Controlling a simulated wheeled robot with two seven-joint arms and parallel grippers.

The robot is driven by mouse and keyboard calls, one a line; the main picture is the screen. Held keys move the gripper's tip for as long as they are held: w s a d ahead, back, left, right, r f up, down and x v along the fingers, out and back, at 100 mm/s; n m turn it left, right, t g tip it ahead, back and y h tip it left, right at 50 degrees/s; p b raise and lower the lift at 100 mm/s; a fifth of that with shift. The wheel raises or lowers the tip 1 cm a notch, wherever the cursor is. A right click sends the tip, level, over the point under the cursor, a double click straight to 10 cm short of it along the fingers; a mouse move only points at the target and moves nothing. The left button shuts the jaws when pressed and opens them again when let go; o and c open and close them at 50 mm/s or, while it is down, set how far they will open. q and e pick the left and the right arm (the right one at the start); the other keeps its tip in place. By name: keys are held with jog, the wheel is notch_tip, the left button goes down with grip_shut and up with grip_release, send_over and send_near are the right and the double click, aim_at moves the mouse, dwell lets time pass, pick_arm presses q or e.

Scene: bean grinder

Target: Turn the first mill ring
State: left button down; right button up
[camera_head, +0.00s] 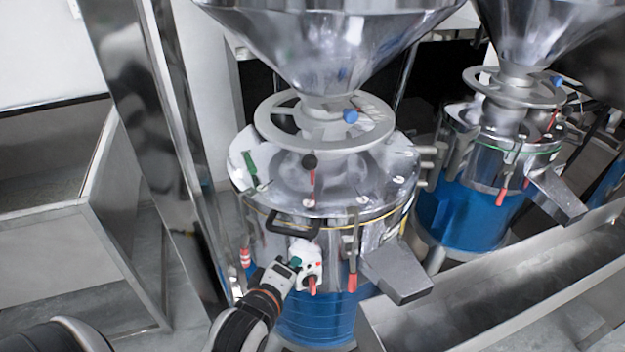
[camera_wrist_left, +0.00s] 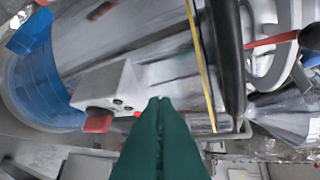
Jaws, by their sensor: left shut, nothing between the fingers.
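The first mill's ring (camera_head: 275,131) is a grey spoked handwheel with a blue knob (camera_head: 350,116), level below the large steel hopper. Part of what looks like this ring (camera_wrist_left: 287,50) shows at the right of the left wrist view. My left gripper (camera_head: 294,263) is at the mill's front, well below the ring and not touching it. It is beside a white switch box (camera_head: 308,258) with a red switch. In the left wrist view its green fingers (camera_wrist_left: 160,102) are closed together with nothing between them. My right gripper is not in view.
A black handle (camera_head: 293,224) and red-tipped levers stick out near my left gripper. A black-knobbed red lever (camera_head: 311,165) stands below the ring. A steel spout (camera_head: 400,275) is at right. A second mill (camera_head: 480,200) stands behind. A steel post (camera_head: 165,130) rises at left.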

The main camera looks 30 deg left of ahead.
pick_arm(q)
notch_tip(320, 180, up, 12)
jog(key=a+n+t+y, duration=0.3)
jog(key=n+t, duration=0.2)
jog(key=n, duration=0.4)
jog(key=shift+n, duration=0.3)
jog(key=x, duration=0.5)
jog(key=r+p+x, duration=0.1)
jog(key=x, duration=0.2)
jog(key=shift+w, duration=0.35)
jog(key=shift+w+a, duration=0.1)
jog(key=shift+w, duration=0.45)
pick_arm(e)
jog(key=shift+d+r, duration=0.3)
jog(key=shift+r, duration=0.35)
pick_arm(q)
jog(key=shift+w, duration=0.1)
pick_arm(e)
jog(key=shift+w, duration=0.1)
